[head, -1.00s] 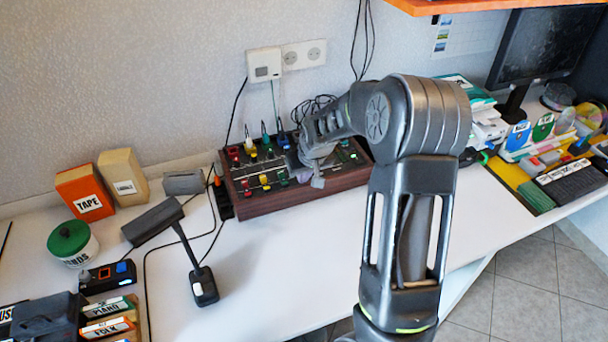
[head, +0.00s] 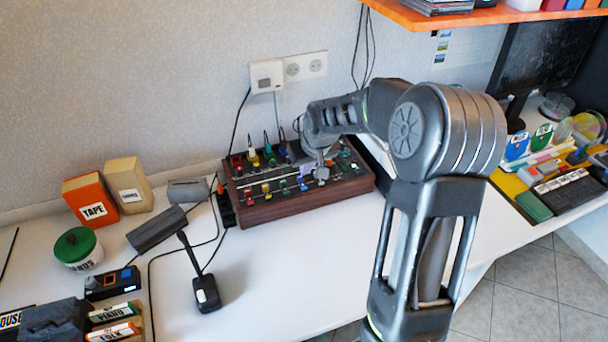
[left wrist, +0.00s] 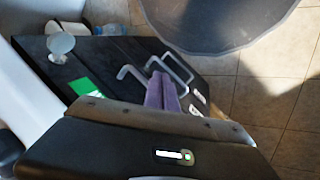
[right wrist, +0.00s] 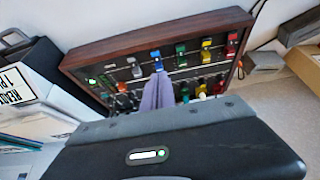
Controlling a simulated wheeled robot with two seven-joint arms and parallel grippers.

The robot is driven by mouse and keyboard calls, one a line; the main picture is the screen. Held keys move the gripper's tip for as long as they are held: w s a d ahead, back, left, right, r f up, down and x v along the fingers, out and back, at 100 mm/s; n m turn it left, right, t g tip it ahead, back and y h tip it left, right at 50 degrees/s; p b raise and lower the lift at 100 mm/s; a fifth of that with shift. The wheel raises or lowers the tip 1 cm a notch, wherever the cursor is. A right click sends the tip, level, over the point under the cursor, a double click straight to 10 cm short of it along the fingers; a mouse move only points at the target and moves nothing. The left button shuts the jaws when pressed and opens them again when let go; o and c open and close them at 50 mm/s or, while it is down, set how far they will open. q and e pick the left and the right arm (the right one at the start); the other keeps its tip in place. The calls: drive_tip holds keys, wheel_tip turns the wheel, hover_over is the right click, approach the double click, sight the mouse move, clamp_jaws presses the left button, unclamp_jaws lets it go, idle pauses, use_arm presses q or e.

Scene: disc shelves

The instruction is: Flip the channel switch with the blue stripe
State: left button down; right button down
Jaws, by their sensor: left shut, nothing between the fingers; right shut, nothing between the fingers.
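The mixer (head: 290,208) is a dark panel in a brown wooden case, with rows of coloured channel switches, against the wall. A blue-marked switch (right wrist: 155,55) is fourth from the red one in the mixer's front row; it also shows in the head view (head: 302,184). My right gripper (right wrist: 157,75) is shut and empty over the panel. Its tips look very close to the blue-marked switch; I cannot tell whether they touch. In the head view the right gripper (head: 320,173) partly hides the panel's right half. My left gripper (left wrist: 160,80) is shut and empty, outside the head view.
A lamp-like black stand (head: 207,292) is on the white table left of the mixer. An orange box (head: 91,198) and a beige box (head: 128,186) stand farther left. A black surface with metal hooks (left wrist: 170,72) is under my left gripper.

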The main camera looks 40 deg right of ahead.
drive_tip(key=v, duration=0.6)
drive_tip(key=shift+s, duration=0.2)
drive_tip(key=shift+r, duration=0.1)
